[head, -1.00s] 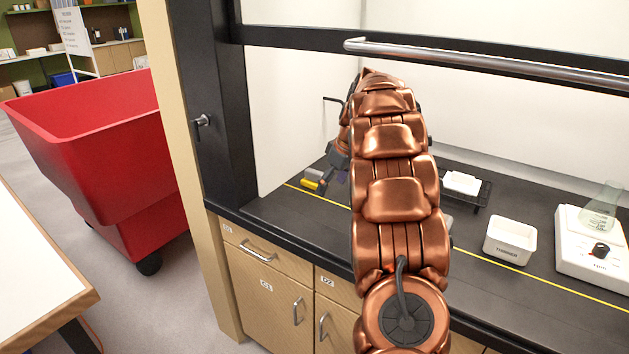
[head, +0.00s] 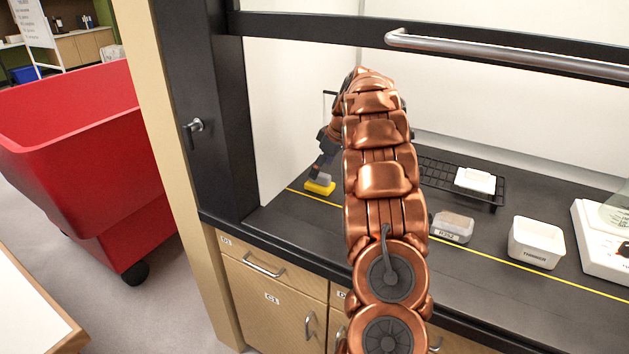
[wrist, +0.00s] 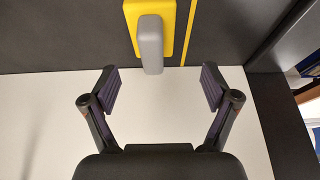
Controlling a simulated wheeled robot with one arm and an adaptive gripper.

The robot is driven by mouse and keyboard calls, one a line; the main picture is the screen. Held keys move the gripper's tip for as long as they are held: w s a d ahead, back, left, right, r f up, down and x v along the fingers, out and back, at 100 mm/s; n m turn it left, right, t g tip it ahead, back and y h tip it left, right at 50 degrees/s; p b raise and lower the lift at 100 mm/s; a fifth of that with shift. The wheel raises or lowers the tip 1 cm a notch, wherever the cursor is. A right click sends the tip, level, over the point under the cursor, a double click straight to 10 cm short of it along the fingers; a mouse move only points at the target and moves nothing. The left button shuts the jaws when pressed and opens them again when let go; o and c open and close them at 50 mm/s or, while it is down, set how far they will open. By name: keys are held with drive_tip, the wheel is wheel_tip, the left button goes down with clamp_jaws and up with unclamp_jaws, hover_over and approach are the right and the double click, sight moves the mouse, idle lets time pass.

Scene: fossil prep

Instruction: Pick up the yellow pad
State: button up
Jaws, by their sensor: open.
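The yellow pad (head: 320,188) lies on the black worktop at the left end of the fume hood. A grey block-shaped part (wrist: 150,42) sits on top of it. In the wrist view the yellow pad (wrist: 132,14) is at the top edge and partly cut off. My gripper (wrist: 160,88) is open and empty, with its fingertips apart from the pad and below it in that picture. In the head view my gripper (head: 318,170) is close to the pad, its fingers small and partly hidden by my arm.
A metal sash handle (head: 500,55) runs across the hood opening. A black rack (head: 440,178) with a white block, a clear lidded box (head: 453,227), a white labelled tub (head: 536,243) and a white stirrer (head: 598,245) stand to the right. A black post (head: 190,110) borders the left.

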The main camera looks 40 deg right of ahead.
sight(317, 180)
drive_tip(key=shift+w+d+f+p, duration=0.15)
drive_tip(key=shift+f+p, duration=0.1)
drive_tip(key=shift+f, duration=0.3)
drive_tip(key=shift+w+d+f+p, duration=0.1)
drive_tip(key=shift+f+p, duration=0.15)
drive_tip(key=shift+f, duration=0.3)
drive_tip(key=p+x, duration=0.1)
drive_tip(key=x, duration=0.3)
drive_tip(key=shift+w+d, duration=0.1)
drive_tip(key=shift+c, duration=0.3)
drive_tip(key=c, duration=1.2)
